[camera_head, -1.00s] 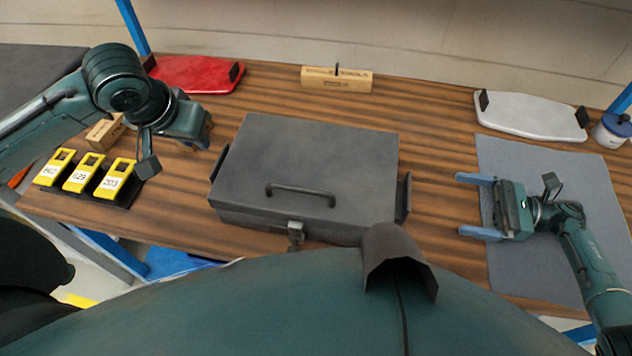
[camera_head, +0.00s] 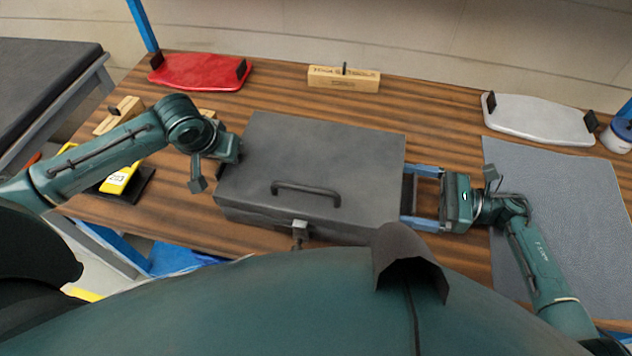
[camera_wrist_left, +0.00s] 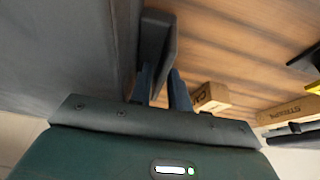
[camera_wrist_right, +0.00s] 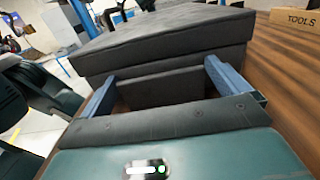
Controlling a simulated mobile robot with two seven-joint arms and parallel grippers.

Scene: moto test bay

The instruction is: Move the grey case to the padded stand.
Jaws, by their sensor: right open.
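The grey case (camera_head: 310,165) lies flat and closed on the wooden table, with a front handle, a latch and a dark handle on each side. My left gripper (camera_wrist_left: 162,90) is at the case's left side, its fingers close together on either side of the left handle (camera_wrist_left: 157,40). The arm hides that handle in the head view. My right gripper (camera_head: 425,195) is open at the right side, its fingers apart on either side of the right handle (camera_wrist_right: 165,88). A dark padded stand (camera_head: 45,75) is at the far left, beside the table.
A red tray (camera_head: 200,73) and a white tray (camera_head: 540,118) lie at the back. A wooden tools block (camera_head: 344,79) stands between them. A grey mat (camera_head: 580,200) covers the table's right. Yellow devices (camera_head: 118,180) are partly hidden under my left arm.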

